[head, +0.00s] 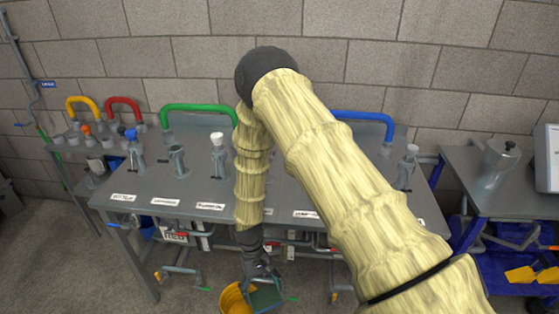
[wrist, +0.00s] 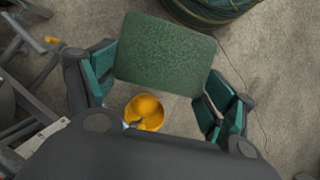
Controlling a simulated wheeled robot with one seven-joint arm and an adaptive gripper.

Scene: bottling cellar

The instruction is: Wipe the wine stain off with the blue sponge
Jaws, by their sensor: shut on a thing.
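My gripper (head: 262,276) hangs low in front of the workbench, pointing down. It is shut on a flat, dark green sponge-like block (head: 266,295). In the wrist view, the green block (wrist: 165,50) spans the space between the two teal-padded fingers of my gripper (wrist: 160,80). The block looks green, not blue. I make out no blue sponge in either view. No wine stain shows; my arm hides part of the bench top.
A yellow bucket (head: 235,300) is just below my gripper; the wrist view also shows it (wrist: 146,112). The grey bench (head: 150,190) carries metal fittings and coloured pipes.

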